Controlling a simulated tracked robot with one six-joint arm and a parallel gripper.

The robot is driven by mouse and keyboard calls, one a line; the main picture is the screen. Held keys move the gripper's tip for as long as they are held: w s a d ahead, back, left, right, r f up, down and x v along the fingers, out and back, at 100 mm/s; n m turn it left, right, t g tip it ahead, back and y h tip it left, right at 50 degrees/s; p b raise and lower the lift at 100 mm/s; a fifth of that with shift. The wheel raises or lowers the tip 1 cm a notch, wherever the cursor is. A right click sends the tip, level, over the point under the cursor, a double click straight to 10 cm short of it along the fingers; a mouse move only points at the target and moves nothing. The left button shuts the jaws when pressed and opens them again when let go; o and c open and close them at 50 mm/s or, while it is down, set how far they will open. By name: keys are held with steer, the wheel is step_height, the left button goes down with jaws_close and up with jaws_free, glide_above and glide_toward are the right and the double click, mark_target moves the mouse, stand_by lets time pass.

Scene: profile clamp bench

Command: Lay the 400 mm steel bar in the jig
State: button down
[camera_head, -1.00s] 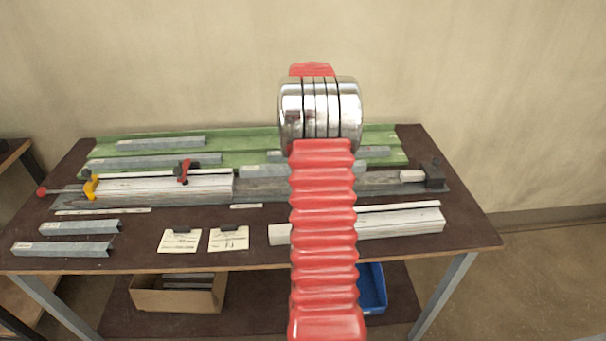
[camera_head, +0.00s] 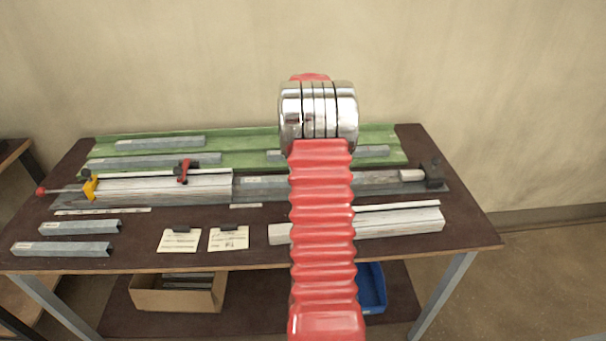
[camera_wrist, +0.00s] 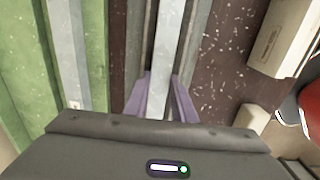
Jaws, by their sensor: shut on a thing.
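The grey steel bar (camera_head: 262,183) lies low along the jig (camera_head: 447,196), in line with its channel, its middle hidden behind my arm in the head view. The wrist view shows the bar (camera_wrist: 168,50) running lengthwise between dark jig walls. My gripper (camera_wrist: 160,95) has its purple fingers shut on the bar from both sides. My gripper is hidden in the head view. Whether the bar rests fully on the channel floor I cannot tell. The jig has a red clamp (camera_head: 183,171) and a yellow stop (camera_head: 91,188) at left, and a dark end block (camera_head: 433,175) at right.
Several grey bars lie on the green rack (camera_head: 240,143) behind the jig. Two more bars (camera_head: 80,227) lie at front left. Two cards (camera_head: 229,239) and a pale block (camera_head: 400,223) lie in front. A carton (camera_head: 180,294) and blue bin (camera_head: 372,288) are below.

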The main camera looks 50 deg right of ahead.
steer(key=shift+f, duration=0.4)
steer(key=shift+s+a+f, duration=0.1)
steer(key=shift+f, duration=0.1)
steer(key=c, duration=1.7)
jaws_free()
steer(key=shift+f, duration=0.1)
steer(key=shift+c, duration=0.2)
steer(key=shift+o, duration=1.3)
step_height(320, 180, up, 13)
steer(key=shift+f, duration=0.15)
steer(key=shift+r, duration=0.5)
